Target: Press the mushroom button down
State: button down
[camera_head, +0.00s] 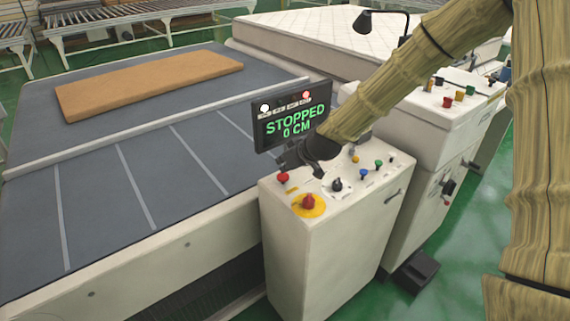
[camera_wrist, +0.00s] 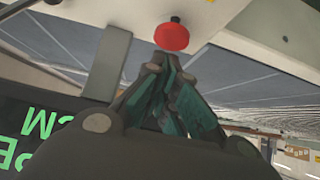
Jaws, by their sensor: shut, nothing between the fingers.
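A small red mushroom-headed button (camera_head: 283,178) stands at the back left of the white control console's top. A larger red mushroom button (camera_head: 309,202) sits on a yellow round base in front of it. In the wrist view a red button (camera_wrist: 172,37) with a dark stem and no yellow base is just beyond my fingertips; it looks like the smaller one. My gripper (camera_wrist: 154,66) is shut and empty, its tips close to that red head; whether they touch cannot be told. In the head view my gripper (camera_head: 290,160) is partly hidden behind the wrist, above the console's back edge.
A display (camera_head: 293,122) reading "STOPPED 0 CM" stands behind the console, close to my wrist. The console (camera_head: 325,245) also carries a black knob (camera_head: 337,185) and several coloured buttons. A conveyor with a tan slab (camera_head: 150,82) lies left. A white mattress (camera_head: 320,35) lies behind.

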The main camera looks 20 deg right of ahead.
aim_at(286, 177)
notch_tip(286, 177, up, 3)
jog(key=shift+r+p, duration=0.1)
jog(key=shift+p, duration=0.7)
jog(key=shift+s+d+b, duration=0.1)
jog(key=shift+s+b, duration=0.15)
jog(key=shift+b, duration=0.15)
jog(key=b+v, duration=0.2)
jog(key=v, duration=0.7)
jog(key=shift+s+d, duration=0.1)
